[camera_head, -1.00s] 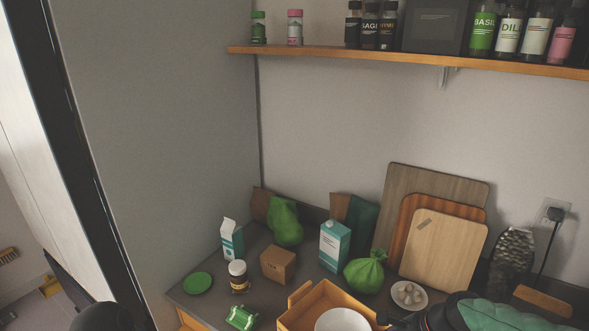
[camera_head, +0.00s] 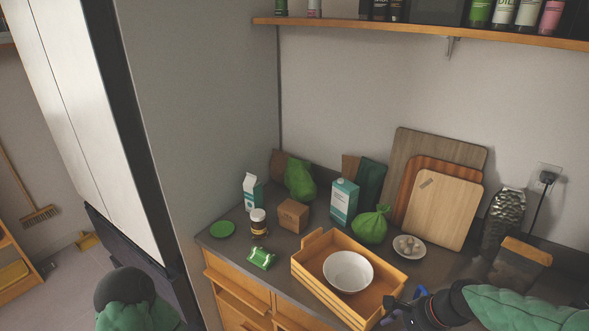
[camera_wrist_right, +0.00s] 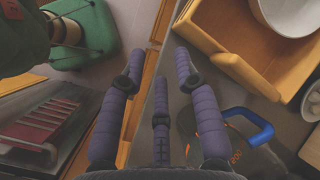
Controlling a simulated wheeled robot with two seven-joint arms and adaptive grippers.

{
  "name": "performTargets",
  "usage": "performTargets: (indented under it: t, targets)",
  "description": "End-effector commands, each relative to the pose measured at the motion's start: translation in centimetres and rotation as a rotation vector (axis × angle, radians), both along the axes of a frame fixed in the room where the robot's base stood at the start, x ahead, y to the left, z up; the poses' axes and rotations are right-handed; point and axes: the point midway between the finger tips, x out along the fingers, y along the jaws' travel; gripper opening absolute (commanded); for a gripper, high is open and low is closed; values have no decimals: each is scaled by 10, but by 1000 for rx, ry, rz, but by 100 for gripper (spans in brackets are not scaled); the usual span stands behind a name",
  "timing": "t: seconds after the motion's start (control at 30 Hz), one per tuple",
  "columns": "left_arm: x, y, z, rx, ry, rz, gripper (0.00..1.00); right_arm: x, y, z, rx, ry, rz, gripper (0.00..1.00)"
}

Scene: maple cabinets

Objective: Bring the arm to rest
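My right arm comes in from the lower right in the head view, with a green sleeve and dark wrist. Its gripper (camera_head: 393,308) is beside the right corner of the wooden tray (camera_head: 310,277). In the right wrist view the gripper (camera_wrist_right: 160,58) has its purple-grey fingers spread apart with nothing between them. The tray also shows there at the upper right, with the white bowl (camera_wrist_right: 287,12). My left arm shows only as a dark rounded joint and green sleeve at the bottom left of the head view; its gripper is out of view.
A blue-handled thing (camera_wrist_right: 252,126) lies close to the right gripper's fingers. The counter holds the bowl (camera_head: 348,272), a green packet (camera_head: 261,258), a carton (camera_head: 343,201), a green bag (camera_head: 371,225) and cutting boards (camera_head: 440,210). A tall cabinet wall (camera_head: 205,120) stands left.

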Motion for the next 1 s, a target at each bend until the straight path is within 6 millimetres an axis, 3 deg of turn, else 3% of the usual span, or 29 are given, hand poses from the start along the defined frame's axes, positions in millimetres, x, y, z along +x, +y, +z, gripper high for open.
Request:
performTargets:
  t: [0.37,0.67,1.0]
  targets:
    - [-1,0,-4,0,2,-1,48,-1,16,-65,-67,-5,127,32]
    - [-1,0,-10,0,2,-1,48,-21,48,-161,-158,-33,363,32]
    - [-1,0,-16,0,2,-1,48,-68,93,-253,-223,-99,666,32]
